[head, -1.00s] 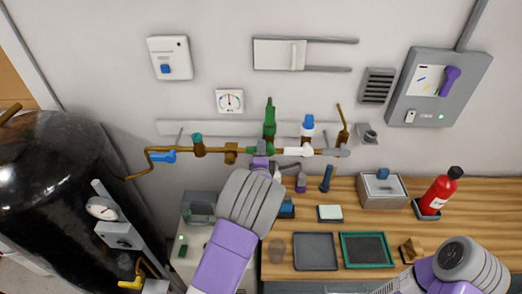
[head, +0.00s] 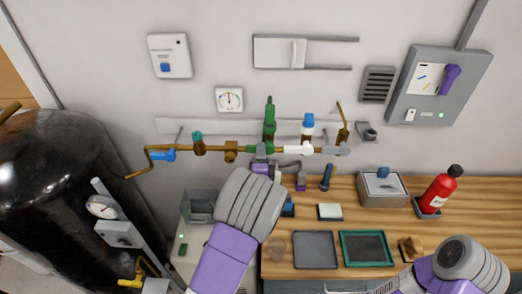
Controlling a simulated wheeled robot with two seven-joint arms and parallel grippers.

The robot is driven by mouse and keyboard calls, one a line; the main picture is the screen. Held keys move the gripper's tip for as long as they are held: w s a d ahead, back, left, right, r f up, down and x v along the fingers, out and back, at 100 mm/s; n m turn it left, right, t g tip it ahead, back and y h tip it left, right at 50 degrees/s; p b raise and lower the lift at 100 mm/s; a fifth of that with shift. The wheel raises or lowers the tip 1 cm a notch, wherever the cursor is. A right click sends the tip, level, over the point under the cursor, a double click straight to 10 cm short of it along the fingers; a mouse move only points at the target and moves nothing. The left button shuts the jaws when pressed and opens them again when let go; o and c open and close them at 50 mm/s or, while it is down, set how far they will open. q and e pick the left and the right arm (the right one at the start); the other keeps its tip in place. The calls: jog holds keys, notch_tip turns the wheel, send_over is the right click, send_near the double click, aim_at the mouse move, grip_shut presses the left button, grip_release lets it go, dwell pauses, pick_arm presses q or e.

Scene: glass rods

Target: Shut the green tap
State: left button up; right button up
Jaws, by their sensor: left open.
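The green tap (head: 269,117) is on the brown pipe on the wall. Its long green handle stands upright, across the line of the pipe. My left gripper (head: 262,151) is just below the tap, in front of the pipe, with its fingers partly hidden behind my own wrist. It is open and holds nothing that I can see. It looks apart from the green handle, though depth is hard to judge. My right arm comes in at the lower right, and its gripper does not show.
Along the pipe are a blue lever (head: 163,155), a teal-topped valve (head: 198,143), a blue-topped valve (head: 307,127) and a brown lever (head: 342,122). A black tank (head: 60,180) stands left.

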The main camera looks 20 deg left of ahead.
pick_arm(q)
jog(key=shift+v, duration=2.2)
